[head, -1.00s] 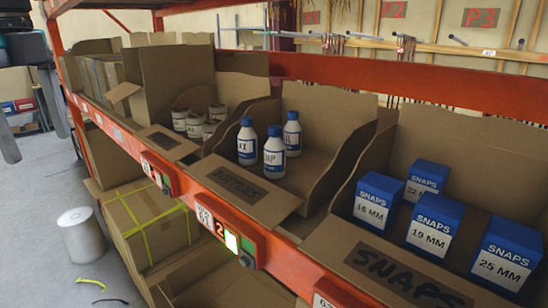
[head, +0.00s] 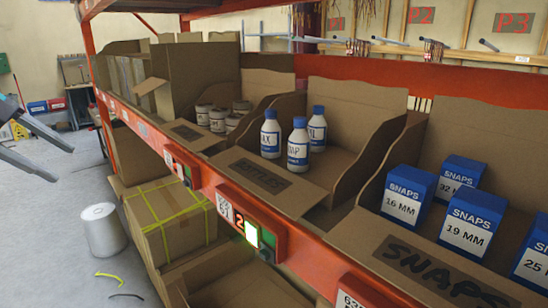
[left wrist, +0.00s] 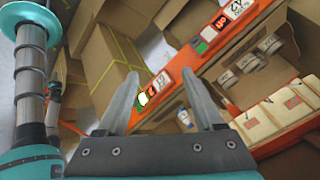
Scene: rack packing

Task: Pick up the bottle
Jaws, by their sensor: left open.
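Three white bottles with blue caps stand upright in an open cardboard bin (head: 345,161) on the orange shelf: a left one (head: 270,139), a front middle one (head: 298,151) and a right one (head: 318,131). The bin's front flap carries a dark bottles label. My left gripper (head: 57,166) is at the far left edge of the head view, well away from the bottles. In the left wrist view its two fingers (left wrist: 160,74) are apart with nothing held. My right gripper is not in view.
Blue-and-white snaps boxes (head: 471,222) stand in the bin to the right, and several small jars (head: 218,119) in the bin to the left. The orange shelf beam (head: 208,178) runs along the front. A white bin (head: 104,231) stands on the otherwise mostly open floor.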

